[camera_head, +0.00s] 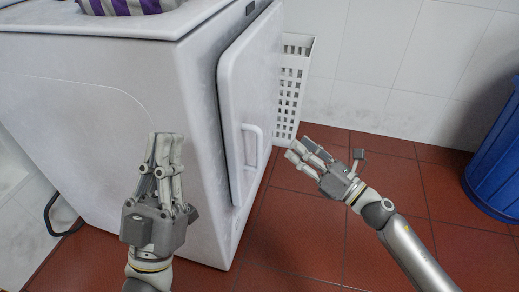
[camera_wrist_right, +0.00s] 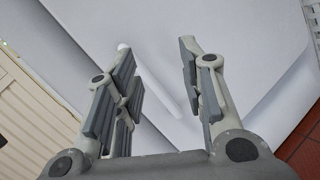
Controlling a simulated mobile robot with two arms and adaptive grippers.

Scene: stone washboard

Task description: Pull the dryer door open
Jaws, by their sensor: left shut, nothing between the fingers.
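The white dryer (camera_head: 100,95) stands on the left, and its white door (camera_head: 250,85) is on the side facing right. The door lies against or close to the body; I cannot tell if it is slightly ajar. A white upright bar handle (camera_head: 259,146) sits low on the door. My right gripper (camera_head: 298,147) is open, just right of the handle and apart from it. In the right wrist view, the handle (camera_wrist_right: 155,85) shows beyond and between the open fingers (camera_wrist_right: 157,50). My left gripper (camera_head: 166,136) is shut and empty in front of the dryer's left-hand face.
A white perforated basket (camera_head: 293,80) stands behind the door by the tiled wall. A blue bin (camera_head: 498,160) is at the right edge. Purple-and-white striped cloth (camera_head: 125,6) lies on top of the dryer. Red floor tiles (camera_head: 310,235) are clear between dryer and bin.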

